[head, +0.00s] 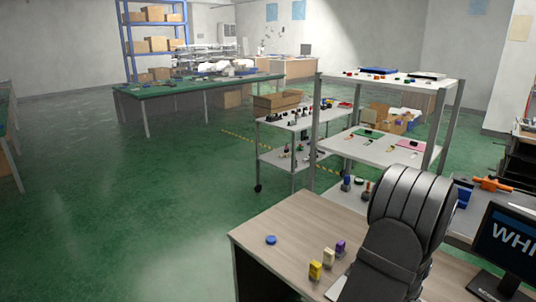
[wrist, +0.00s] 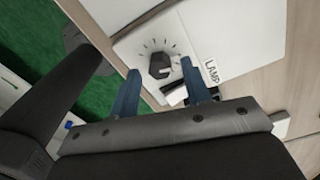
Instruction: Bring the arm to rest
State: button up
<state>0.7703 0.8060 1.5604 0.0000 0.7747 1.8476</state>
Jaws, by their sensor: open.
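My gripper (wrist: 160,67) shows in the wrist view with its two blue fingers apart and nothing held between them. Past the fingertips is a white panel (wrist: 205,30) with a black round knob (wrist: 160,65) and tick marks around it. The knob appears between the fingertips; I cannot tell whether they touch it. In the head view my dark arm rises over the wooden desk (head: 290,220) at the lower right; my gripper is hidden there.
On the desk are a blue disc (head: 271,240) and yellow (head: 315,269), cream (head: 328,257) and purple (head: 340,246) pieces. A monitor (head: 508,247) stands at right. A shelf rack (head: 390,150) is behind the desk. Open green floor (head: 130,200) lies to the left.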

jog(key=shift+f, duration=0.5)
notch_tip(320, 180, up, 17)
notch_tip(320, 180, down, 17)
jog(key=shift+f, duration=0.2)
jog(key=shift+r+n, duration=0.25)
jog(key=shift+n, duration=0.55)
jog(key=n, duration=0.6)
jog(key=shift+n, duration=0.4)
jog(key=n, duration=0.4)
jog(key=shift+n, duration=0.3)
jog(key=n, duration=0.4)
jog(key=shift+n, duration=0.3)
